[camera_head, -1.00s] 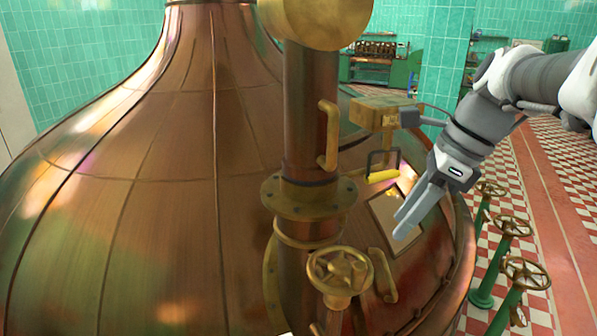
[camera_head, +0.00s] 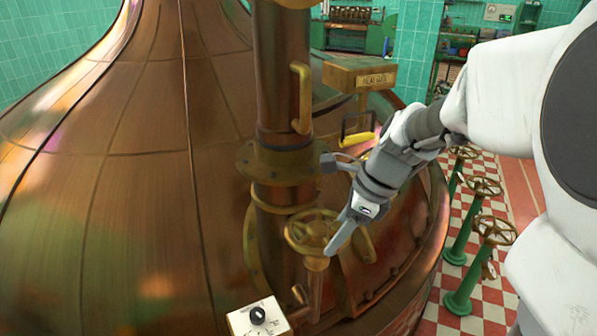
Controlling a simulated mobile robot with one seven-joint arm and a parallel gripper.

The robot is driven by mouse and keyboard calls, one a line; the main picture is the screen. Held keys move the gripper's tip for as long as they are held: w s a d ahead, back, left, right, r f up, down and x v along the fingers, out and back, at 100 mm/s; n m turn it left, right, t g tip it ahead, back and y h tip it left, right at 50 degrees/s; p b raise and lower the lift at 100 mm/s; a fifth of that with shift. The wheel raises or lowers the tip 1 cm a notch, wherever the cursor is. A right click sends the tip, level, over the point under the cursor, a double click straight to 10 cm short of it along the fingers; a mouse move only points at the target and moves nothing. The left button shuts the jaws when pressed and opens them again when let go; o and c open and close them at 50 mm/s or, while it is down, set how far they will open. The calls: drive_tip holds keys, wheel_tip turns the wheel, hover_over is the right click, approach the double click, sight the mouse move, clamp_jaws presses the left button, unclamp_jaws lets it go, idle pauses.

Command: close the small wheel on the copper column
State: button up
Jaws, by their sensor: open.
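The small brass wheel (camera_head: 308,232) sits low on the front of the copper column (camera_head: 283,90), below its brass flange. My gripper (camera_head: 336,243) is open and comes in from the right, with its fingers over the right side of the wheel. The fingers overlap the wheel's right rim in this view; I cannot tell whether they touch it. The fingers hide part of that rim.
The big copper kettle (camera_head: 130,200) fills the left and middle. A brass handle (camera_head: 302,98) stands out from the column. A white box with a black knob (camera_head: 257,316) is below the wheel. Green stands with brass wheels (camera_head: 480,187) stand on the checkered floor at right.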

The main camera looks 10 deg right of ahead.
clamp_jaws()
idle(1.4)
